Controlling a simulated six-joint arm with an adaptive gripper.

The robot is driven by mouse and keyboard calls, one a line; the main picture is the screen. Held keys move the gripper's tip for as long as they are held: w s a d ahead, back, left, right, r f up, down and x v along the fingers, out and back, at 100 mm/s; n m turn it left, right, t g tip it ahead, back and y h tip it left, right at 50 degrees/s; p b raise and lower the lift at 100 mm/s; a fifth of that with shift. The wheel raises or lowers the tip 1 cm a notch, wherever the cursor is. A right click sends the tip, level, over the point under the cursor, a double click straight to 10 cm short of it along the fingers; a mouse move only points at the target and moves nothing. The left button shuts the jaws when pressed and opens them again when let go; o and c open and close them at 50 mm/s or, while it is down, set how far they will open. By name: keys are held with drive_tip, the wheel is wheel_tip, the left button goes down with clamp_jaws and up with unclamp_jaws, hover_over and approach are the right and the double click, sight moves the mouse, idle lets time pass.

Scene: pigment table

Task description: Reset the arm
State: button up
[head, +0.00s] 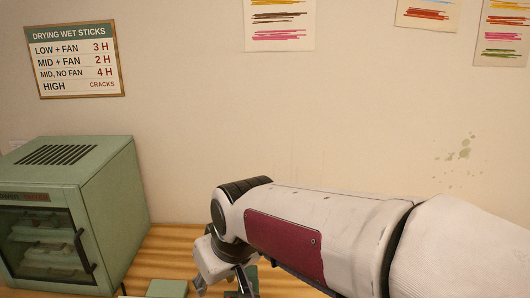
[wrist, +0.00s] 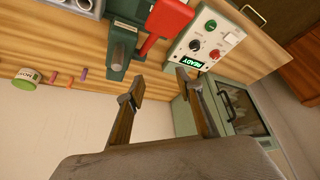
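My gripper (wrist: 158,88) is open in the wrist view, its two fingers spread apart with nothing between them. In the head view my white arm with a dark red panel reaches in from the right, and the gripper hangs at its left end, near the bottom edge. The fingertips are hard to make out there. The gripper is above the wooden table (head: 190,245), apart from the objects seen in the wrist view.
A green drying cabinet (head: 108,205) with a glass door stands at left. The wrist view shows a control box (wrist: 208,38) reading READY, a red part (wrist: 167,20), a green machine (wrist: 122,50), a small pot (wrist: 27,79) and coloured sticks (wrist: 69,81). A sign (head: 75,60) hangs behind.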

drive_tip(key=s+d+r+m+t+h, duration=0.1)
drive_tip(key=s+d+r+m, duration=0.15)
drive_tip(key=d, duration=0.55)
drive_tip(key=s+d+r+m, duration=0.1)
drive_tip(key=s+d, duration=0.3)
drive_tip(key=d, duration=0.3)
drive_tip(key=s+d+f+m+h, duration=0.2)
drive_tip(key=s+d+f+m, duration=0.2)
drive_tip(key=s+d, duration=0.7)
drive_tip(key=shift+s+d+f, duration=0.2)
drive_tip(key=shift+s+f, duration=0.15)
drive_tip(key=shift+s, duration=0.2)
idle(1.8)
